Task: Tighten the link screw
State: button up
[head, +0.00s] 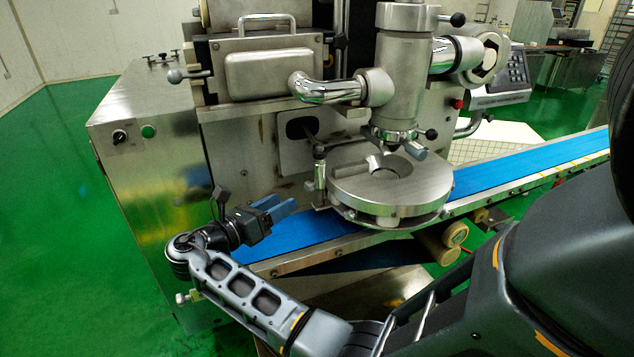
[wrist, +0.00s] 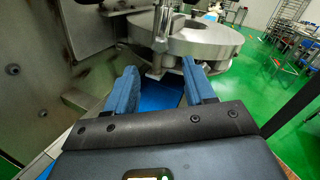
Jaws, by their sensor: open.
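The encrusting machine (head: 290,75) stands over a blue conveyor belt. A round steel disc housing (head: 385,185) sits above the belt, and also shows at the top of the wrist view (wrist: 205,40). A slim upright steel post with a fitting (head: 320,172) stands at the disc's left edge; it appears in the wrist view (wrist: 160,35) beyond my fingertips. I cannot tell for certain which part is the link screw. My gripper (head: 281,202) has blue fingers, open and empty, left of the post and above the belt. In the wrist view (wrist: 159,68) the fingers point toward the post, apart from it.
The blue belt (head: 520,175) runs from lower left to upper right beneath the disc. The machine's steel side cabinet (head: 150,150) rises behind my gripper. Valve handles (head: 415,150) jut below the vertical cylinder. The green floor (head: 50,220) at the left is clear.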

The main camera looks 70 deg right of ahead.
aim_at(307, 188)
jog(key=p+x, duration=0.1)
jog(key=x, duration=0.7)
jog(key=shift+c, duration=0.3)
grip_shut()
